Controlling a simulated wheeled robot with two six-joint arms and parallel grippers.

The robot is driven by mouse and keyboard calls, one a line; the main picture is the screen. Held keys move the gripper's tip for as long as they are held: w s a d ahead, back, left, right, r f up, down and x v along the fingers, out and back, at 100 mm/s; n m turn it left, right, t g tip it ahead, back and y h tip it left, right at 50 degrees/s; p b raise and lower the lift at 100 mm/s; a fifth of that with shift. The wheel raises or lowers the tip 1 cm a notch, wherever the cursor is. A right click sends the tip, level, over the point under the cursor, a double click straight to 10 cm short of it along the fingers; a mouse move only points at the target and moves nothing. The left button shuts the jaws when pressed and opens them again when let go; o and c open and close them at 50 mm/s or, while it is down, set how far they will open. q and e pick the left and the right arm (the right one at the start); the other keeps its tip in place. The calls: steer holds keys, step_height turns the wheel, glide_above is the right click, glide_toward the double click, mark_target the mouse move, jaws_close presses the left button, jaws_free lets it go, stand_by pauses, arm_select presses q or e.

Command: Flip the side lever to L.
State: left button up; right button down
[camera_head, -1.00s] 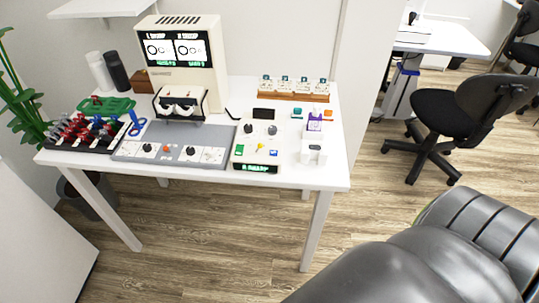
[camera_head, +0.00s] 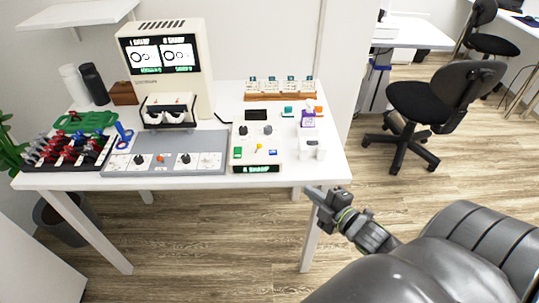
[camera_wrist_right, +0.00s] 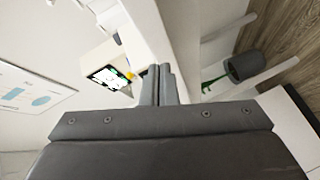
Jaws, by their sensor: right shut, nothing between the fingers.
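A cream control box (camera_head: 257,161) on the table has two black knobs, a green button, a blue button and a small yellow lever (camera_head: 258,147) between them. The lever looks like the side lever; its exact lean is too small to tell. A green-lit display (camera_head: 257,169) on the box's front seems to read "R SHARP". The cream eye-test machine (camera_head: 203,95) behind has a screen with two ring pictures. My right gripper (camera_head: 314,193) is shut and empty, off the table's front right edge and apart from the box. Its fingers show together in the right wrist view (camera_wrist_right: 159,84). My left gripper is out of view.
A grey panel (camera_head: 207,165) with knobs lies left of the box, beside a dark tray (camera_head: 100,160) of coloured parts. A white block (camera_head: 312,147) stands right of the box. A wooden rack (camera_head: 280,96) is behind. An office chair (camera_head: 425,105) stands right.

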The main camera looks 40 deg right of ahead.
steer(key=r+n+t+y, duration=0.1)
steer(key=r+n+y, duration=0.1)
steer(key=a+r+n+t+y, duration=0.1)
steer(key=r+n, duration=0.2)
steer(key=shift+s+a+r+n+y, duration=0.1)
steer(key=shift+r+n+y, duration=0.2)
steer(key=shift+y, duration=0.1)
glide_toward(270, 160)
steer(key=shift+w+r, duration=0.55)
steer(key=shift+r, duration=0.6)
steer(key=p+x, duration=0.4)
steer(key=x, duration=0.4)
steer(key=shift+s+r, duration=0.1)
steer(key=shift+r, duration=0.05)
steer(key=shift+w+a, duration=0.2)
steer(key=shift+w, duration=0.35)
steer(key=shift+p, duration=0.3)
